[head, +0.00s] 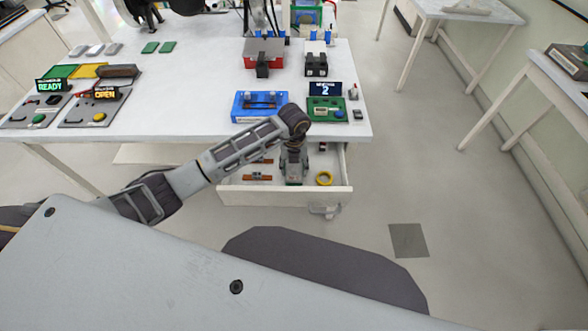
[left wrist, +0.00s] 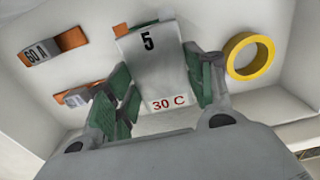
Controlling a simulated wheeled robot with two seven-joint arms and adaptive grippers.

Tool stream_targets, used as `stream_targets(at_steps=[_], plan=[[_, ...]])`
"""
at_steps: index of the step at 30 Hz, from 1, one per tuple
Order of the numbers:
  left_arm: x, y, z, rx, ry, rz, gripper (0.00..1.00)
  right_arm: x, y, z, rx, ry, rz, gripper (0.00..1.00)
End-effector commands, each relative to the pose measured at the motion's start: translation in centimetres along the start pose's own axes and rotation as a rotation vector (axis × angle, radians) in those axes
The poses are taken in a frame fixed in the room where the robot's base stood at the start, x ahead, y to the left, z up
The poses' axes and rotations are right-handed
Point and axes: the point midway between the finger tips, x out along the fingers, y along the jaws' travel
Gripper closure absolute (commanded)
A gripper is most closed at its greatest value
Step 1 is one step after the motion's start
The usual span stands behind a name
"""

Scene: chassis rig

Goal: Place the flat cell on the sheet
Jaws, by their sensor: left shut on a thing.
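The flat cell (left wrist: 158,72) is a pale grey slab marked "5" and "30 C", with an orange and a grey tab at its far end. It is in the open drawer (head: 285,196). My left gripper (left wrist: 162,88) is shut on its two long sides with green-padded fingers. In the head view my left gripper (head: 293,172) reaches down into the drawer and hides the cell. I cannot tell whether the cell touches the drawer floor. Green (head: 62,71) and yellow (head: 88,71) flat pieces lie at the table's left; I cannot tell which is the sheet. My right gripper is out of view.
A yellow ring (left wrist: 250,56) lies right of the cell and a "60 A" fuse-like part (left wrist: 54,46) lies left. The drawer walls are close around. The table (head: 190,105) above holds a blue unit (head: 259,105) and a green board (head: 327,110); its middle left is clear.

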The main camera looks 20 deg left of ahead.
Motion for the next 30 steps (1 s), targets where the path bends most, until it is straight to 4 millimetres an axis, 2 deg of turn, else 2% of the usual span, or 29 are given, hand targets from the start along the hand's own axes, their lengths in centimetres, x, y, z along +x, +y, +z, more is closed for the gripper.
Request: stream_targets(at_steps=[6, 20, 21, 25, 30], plan=[[1.7, 0.0, 0.0, 0.001, 0.000, -0.001, 0.80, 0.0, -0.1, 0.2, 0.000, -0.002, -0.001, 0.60], [2.0, 0.0, 0.0, 0.001, -0.001, 0.000, 0.80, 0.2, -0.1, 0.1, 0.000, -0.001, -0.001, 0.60], [2.0, 0.0, 0.0, 0.001, 0.000, 0.000, 0.42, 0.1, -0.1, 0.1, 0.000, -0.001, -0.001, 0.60], [2.0, 0.0, 0.0, 0.001, 0.000, 0.000, 0.25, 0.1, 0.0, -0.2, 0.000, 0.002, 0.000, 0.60], [2.0, 0.0, 0.0, 0.001, 0.000, 0.000, 0.25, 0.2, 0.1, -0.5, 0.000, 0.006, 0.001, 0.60]])
